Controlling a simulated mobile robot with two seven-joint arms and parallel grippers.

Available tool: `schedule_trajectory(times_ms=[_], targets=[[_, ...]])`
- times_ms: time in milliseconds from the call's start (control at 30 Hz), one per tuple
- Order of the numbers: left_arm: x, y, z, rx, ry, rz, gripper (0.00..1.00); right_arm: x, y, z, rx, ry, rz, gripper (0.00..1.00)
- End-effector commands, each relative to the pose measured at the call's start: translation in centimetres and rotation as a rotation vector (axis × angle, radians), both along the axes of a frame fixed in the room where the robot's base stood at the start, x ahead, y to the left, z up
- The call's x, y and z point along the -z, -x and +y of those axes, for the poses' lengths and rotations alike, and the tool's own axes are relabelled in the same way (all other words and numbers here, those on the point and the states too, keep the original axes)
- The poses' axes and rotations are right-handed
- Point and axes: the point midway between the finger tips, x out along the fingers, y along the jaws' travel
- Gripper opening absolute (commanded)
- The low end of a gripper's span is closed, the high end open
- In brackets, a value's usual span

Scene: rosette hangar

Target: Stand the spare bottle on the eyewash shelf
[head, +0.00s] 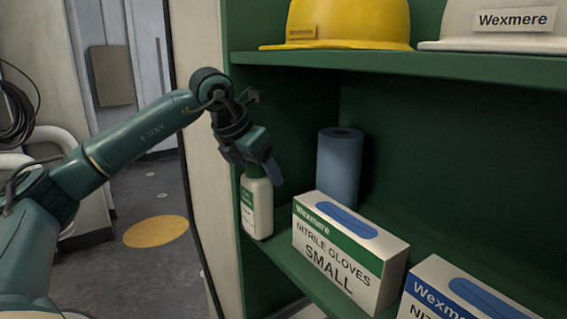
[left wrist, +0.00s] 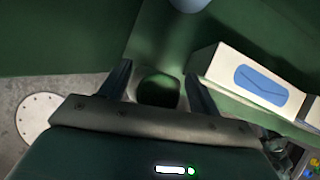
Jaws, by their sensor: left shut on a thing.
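The spare bottle (head: 257,208) is white with a green label and stands upright at the left end of the green shelf (head: 285,262), beside the glove box. I cannot tell whether its base touches the shelf. My left gripper (head: 257,172) comes down from above and is shut on the bottle's top. In the left wrist view a dark green round cap (left wrist: 158,90) sits between the two fingers of the left gripper (left wrist: 160,82); the rest of the bottle is hidden below it. My right gripper is in neither view.
A Nitrile Gloves Small box (head: 348,250) stands close right of the bottle, with a blue roll (head: 340,165) behind. Another glove box (head: 455,295) is at the lower right. An upper shelf (head: 400,64) holds yellow (head: 350,22) and white (head: 490,30) helmets above the gripper's right.

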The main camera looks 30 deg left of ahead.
Motion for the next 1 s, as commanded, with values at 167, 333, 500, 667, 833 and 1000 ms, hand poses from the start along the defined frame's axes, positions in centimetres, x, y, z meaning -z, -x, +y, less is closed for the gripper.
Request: schedule_trajectory(times_ms=[167, 333, 500, 667, 833, 1000], targets=[[-0.2, -2.2, -0.5, 0.0, 0.001, -0.003, 0.05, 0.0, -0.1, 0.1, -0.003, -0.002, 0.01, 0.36], [-0.2, -3.7, -1.0, 0.003, 0.001, -0.003, 0.05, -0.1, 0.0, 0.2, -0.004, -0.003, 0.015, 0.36], [-0.2, -6.2, -1.5, 0.002, 0.0, -0.003, 0.05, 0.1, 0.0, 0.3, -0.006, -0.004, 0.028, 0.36], [0.5, -6.3, -1.4, 0.0, -0.001, -0.002, 0.05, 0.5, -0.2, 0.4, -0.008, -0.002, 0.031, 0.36], [0.5, -6.3, -1.4, 0.001, 0.0, -0.003, 0.05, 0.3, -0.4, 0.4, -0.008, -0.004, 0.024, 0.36], [1.0, -6.3, -1.4, 0.001, -0.001, 0.001, 0.64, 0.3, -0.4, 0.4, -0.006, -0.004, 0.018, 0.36]])
